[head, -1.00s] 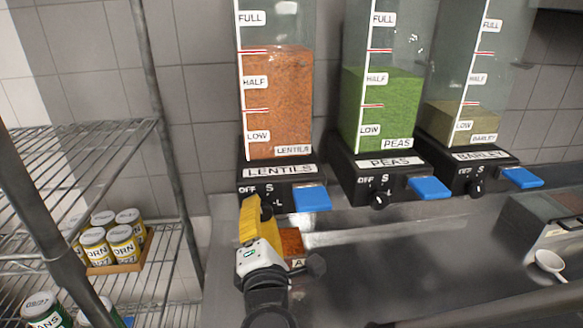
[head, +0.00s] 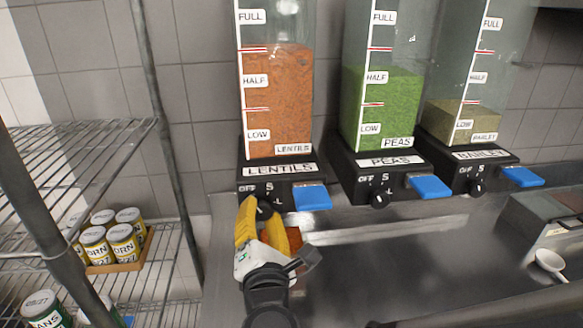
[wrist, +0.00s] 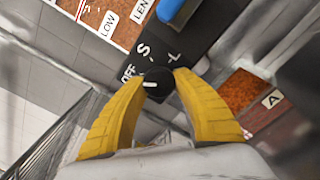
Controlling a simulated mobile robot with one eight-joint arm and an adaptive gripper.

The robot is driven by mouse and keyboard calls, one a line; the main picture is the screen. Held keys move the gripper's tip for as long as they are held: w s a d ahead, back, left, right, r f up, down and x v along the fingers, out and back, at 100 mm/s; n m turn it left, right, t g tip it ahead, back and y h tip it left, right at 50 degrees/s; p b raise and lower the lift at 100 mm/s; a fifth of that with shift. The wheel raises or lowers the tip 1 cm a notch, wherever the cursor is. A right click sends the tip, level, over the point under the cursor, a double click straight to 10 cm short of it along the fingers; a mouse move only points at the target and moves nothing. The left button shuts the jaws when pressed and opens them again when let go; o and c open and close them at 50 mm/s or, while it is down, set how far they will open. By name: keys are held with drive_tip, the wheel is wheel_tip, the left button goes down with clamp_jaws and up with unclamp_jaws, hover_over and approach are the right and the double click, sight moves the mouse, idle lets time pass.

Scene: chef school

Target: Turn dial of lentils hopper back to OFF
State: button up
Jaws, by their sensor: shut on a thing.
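The lentils hopper (head: 278,100) stands at the left of the row, filled with orange lentils to a little above HALF. Its black base (head: 281,181) carries a LENTILS label, OFF, S and L marks, and a blue lever (head: 312,197). My gripper (head: 262,214) is at the base's front, its yellow fingers on either side of the black dial (wrist: 159,84). In the wrist view, the fingertips are closed on the dial from both sides. The dial's white mark points left, roughly toward OFF; its exact alignment is hard to tell.
The peas hopper (head: 380,110) and barley hopper (head: 462,125) stand to the right, with their own dials and levers. A container of lentils marked A (wrist: 240,92) sits below the lentils base. A wire shelf (head: 90,160) with cans is at left. The metal counter is mostly clear.

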drive_tip(key=o, duration=1.2)
drive_tip(key=shift+c, duration=0.2)
drive_tip(key=v, duration=1.2)
drive_tip(key=shift+a, duration=0.1)
